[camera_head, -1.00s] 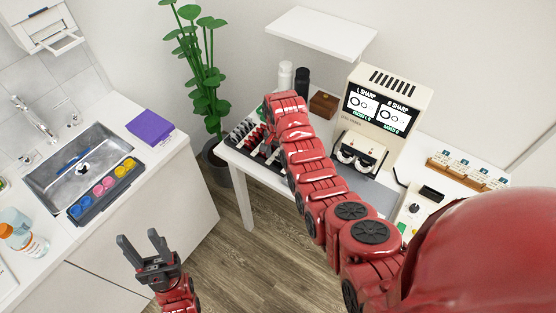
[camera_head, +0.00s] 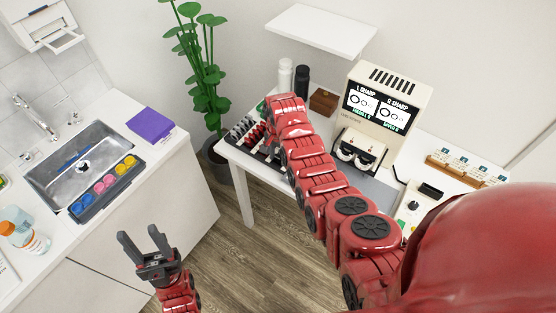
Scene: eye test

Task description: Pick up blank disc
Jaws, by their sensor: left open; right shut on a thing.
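I cannot make out which piece is a blank disc.
The white table (camera_head: 238,158) carries a cream tester with two screens (camera_head: 382,107), a wooden box (camera_head: 323,102), white and black bottles (camera_head: 302,80) and a card rack (camera_head: 467,169). A shelf (camera_head: 321,31) hangs above. A plant (camera_head: 203,90) stands left; a sink counter is further left.

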